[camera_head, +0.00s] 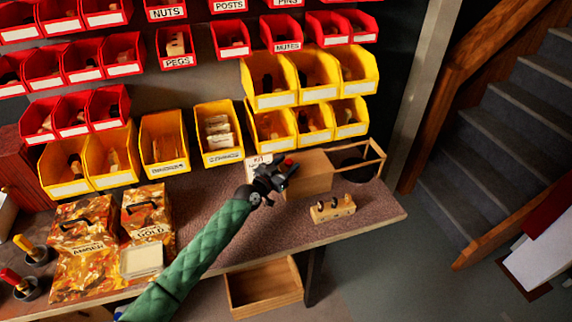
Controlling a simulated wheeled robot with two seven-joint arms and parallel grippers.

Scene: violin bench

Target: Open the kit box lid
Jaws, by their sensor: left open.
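A plain light-wood box (312,172) stands on the bench right of centre, beside an open wooden frame (374,170). I cannot tell for sure whether it is the kit box, or whether a lid on it is shut. My left gripper (283,170), at the end of a green-sleeved arm, is open at the box's left side and hides part of it. A small red spot shows at its tip; I cannot tell whether gripper and box touch. My right gripper is not in view.
A small wooden block with pegs (333,209) stands near the front edge. Amber (75,270) and gold (146,212) patterned cases sit at left. Yellow bins (163,143) and red bins (174,48) line the back. A wooden drawer (263,288) sits below the bench.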

